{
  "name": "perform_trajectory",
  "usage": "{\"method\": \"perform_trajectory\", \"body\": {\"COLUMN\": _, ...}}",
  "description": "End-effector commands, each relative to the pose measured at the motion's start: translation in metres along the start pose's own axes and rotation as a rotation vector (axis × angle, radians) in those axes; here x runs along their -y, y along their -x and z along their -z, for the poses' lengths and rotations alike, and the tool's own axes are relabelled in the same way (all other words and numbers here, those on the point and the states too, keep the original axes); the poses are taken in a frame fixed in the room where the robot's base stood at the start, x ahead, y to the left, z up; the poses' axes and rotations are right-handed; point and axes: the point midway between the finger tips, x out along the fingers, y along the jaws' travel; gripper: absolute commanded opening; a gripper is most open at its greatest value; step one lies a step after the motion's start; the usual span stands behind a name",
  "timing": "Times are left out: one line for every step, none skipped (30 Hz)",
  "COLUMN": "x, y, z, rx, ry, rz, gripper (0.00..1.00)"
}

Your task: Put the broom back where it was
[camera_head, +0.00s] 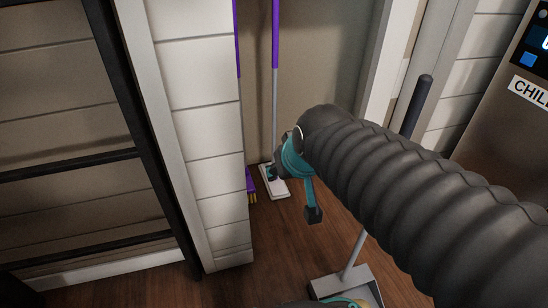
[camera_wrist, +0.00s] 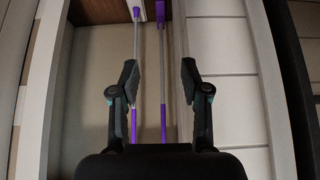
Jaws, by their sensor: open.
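The broom (camera_head: 251,184), with a purple head and yellow bristles, stands on the floor of the recess, close to the white panelled wall end. Its purple upper handle (camera_head: 238,40) rises along that wall. In the wrist view the broom (camera_wrist: 163,85) is the right-hand pole, appearing between my open fingers, with its purple head at the top. My gripper (camera_wrist: 160,78) is open; I see no contact with the pole. In the head view my gripper (camera_head: 297,180) is partly hidden by my arm and hangs right of the broom.
A mop (camera_head: 275,110) with a white flat head stands beside the broom; its pole (camera_wrist: 137,60) also shows in the wrist view. A long-handled grey dustpan (camera_head: 345,285) stands in front, partly behind my arm. A black-framed rack (camera_head: 135,110) is left, a steel appliance (camera_head: 510,120) right.

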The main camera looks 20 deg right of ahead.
Motion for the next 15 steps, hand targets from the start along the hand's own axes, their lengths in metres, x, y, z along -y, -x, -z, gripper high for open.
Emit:
{"method": "perform_trajectory", "body": {"x": 0.0, "y": 0.013, "z": -0.016, "rx": 0.021, "ry": -0.001, "rz": -0.001, "gripper": 0.46}}
{"method": "perform_trajectory", "body": {"x": 0.0, "y": 0.018, "z": -0.025, "rx": 0.038, "ry": -0.001, "rz": -0.001, "gripper": 0.46}}
{"method": "perform_trajectory", "body": {"x": 0.0, "y": 0.025, "z": -0.036, "rx": 0.059, "ry": -0.001, "rz": -0.001, "gripper": 0.46}}
{"method": "perform_trajectory", "body": {"x": 0.0, "y": 0.029, "z": -0.043, "rx": 0.072, "ry": -0.001, "rz": -0.002, "gripper": 0.46}}
{"method": "perform_trajectory", "body": {"x": 0.0, "y": 0.032, "z": -0.049, "rx": 0.085, "ry": -0.001, "rz": -0.002, "gripper": 0.46}}
{"method": "perform_trajectory", "body": {"x": 0.0, "y": 0.036, "z": -0.056, "rx": 0.098, "ry": -0.001, "rz": -0.002, "gripper": 0.46}}
{"method": "perform_trajectory", "body": {"x": 0.0, "y": 0.038, "z": -0.061, "rx": 0.108, "ry": -0.001, "rz": -0.002, "gripper": 0.46}}
{"method": "perform_trajectory", "body": {"x": -0.001, "y": 0.039, "z": -0.064, "rx": 0.115, "ry": -0.001, "rz": -0.003, "gripper": 0.46}}
{"method": "perform_trajectory", "body": {"x": 0.0, "y": 0.041, "z": -0.068, "rx": 0.123, "ry": -0.001, "rz": -0.003, "gripper": 0.46}}
{"method": "perform_trajectory", "body": {"x": 0.0, "y": 0.041, "z": -0.069, "rx": 0.128, "ry": 0.0, "rz": -0.004, "gripper": 0.46}}
{"method": "perform_trajectory", "body": {"x": 0.001, "y": 0.041, "z": -0.07, "rx": 0.131, "ry": 0.0, "rz": -0.004, "gripper": 0.46}}
{"method": "perform_trajectory", "body": {"x": 0.001, "y": 0.041, "z": -0.071, "rx": 0.134, "ry": 0.001, "rz": -0.005, "gripper": 0.46}}
{"method": "perform_trajectory", "body": {"x": 0.002, "y": 0.041, "z": -0.071, "rx": 0.136, "ry": 0.002, "rz": -0.006, "gripper": 0.46}}
{"method": "perform_trajectory", "body": {"x": 0.002, "y": 0.04, "z": -0.071, "rx": 0.136, "ry": 0.003, "rz": -0.006, "gripper": 0.46}}
{"method": "perform_trajectory", "body": {"x": 0.002, "y": 0.04, "z": -0.07, "rx": 0.137, "ry": 0.003, "rz": -0.007, "gripper": 0.46}}
